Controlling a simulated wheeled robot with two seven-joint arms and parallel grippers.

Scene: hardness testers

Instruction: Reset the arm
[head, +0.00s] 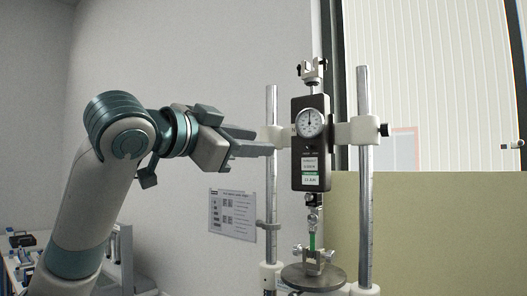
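My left gripper (264,143) reaches in from the left at the height of the gauge. Its two fingers look parted, with nothing seen between them. The fingertips overlap the left post of the test stand in the picture; I cannot tell whether they touch it. The hardness tester (310,160) is a dark upright gauge body with a round white dial (310,123), held between two metal posts. Below it a small green piece (312,241) sits upright between the upper and lower clamps. My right gripper is not in view.
The stand's right post (364,200) and round base plate (313,278) are close by. A printed sheet (232,214) hangs left of the stand. A bench with small items (22,240) is at the lower left. The space above my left arm is clear.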

